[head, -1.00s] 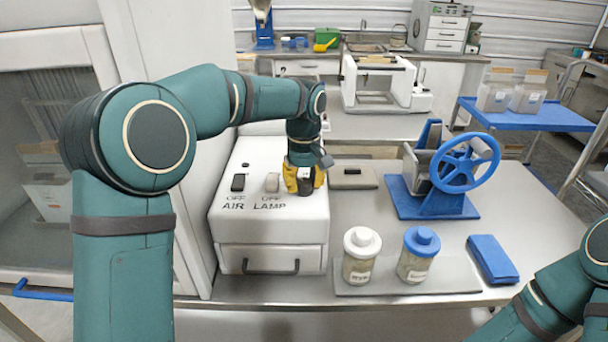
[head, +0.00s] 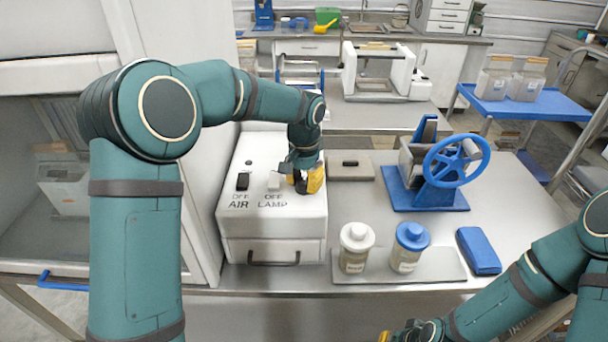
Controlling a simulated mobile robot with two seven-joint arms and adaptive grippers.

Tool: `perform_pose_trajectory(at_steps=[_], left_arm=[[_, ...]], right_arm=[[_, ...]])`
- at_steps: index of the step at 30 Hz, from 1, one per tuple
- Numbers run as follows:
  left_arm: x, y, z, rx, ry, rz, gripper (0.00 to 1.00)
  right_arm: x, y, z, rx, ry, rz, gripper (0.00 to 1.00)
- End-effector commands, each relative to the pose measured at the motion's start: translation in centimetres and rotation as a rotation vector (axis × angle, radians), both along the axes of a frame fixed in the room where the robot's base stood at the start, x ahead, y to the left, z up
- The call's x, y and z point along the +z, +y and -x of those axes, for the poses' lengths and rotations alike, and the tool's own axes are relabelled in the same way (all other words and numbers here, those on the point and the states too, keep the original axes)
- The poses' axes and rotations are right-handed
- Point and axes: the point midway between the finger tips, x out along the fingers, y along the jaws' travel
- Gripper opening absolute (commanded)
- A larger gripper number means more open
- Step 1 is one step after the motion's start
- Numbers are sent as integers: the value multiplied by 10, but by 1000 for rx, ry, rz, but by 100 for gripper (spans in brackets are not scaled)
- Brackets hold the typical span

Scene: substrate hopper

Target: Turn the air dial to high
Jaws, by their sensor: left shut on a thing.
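The white control box (head: 235,220) stands on the bench left of centre. My left gripper (head: 309,183), with yellow fingers, is at the right part of the box top, right of the lamp switch.
A white-lidded jar (head: 355,247) and a blue-lidded jar (head: 409,247) stand on a grey tray (head: 442,266) right of the box. A blue block (head: 479,250) lies beside them. A blue handwheel device (head: 450,165) stands behind. A grey plate (head: 350,172) lies right of the gripper.

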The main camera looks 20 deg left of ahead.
Motion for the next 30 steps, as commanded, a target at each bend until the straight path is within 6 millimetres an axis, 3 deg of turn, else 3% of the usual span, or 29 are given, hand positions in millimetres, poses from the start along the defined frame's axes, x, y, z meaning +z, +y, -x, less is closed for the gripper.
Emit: perform_pose_trajectory(at_steps=[18, 30], left_arm=[[1, 0, 0, -576, 1, 1, 0], [0, 0, 0, -831, 1, 0, 0]], right_arm=[[39, -2, 0, 1, -2, -7, 0], [52, -2, 1, 1, -2, -9, 0]])
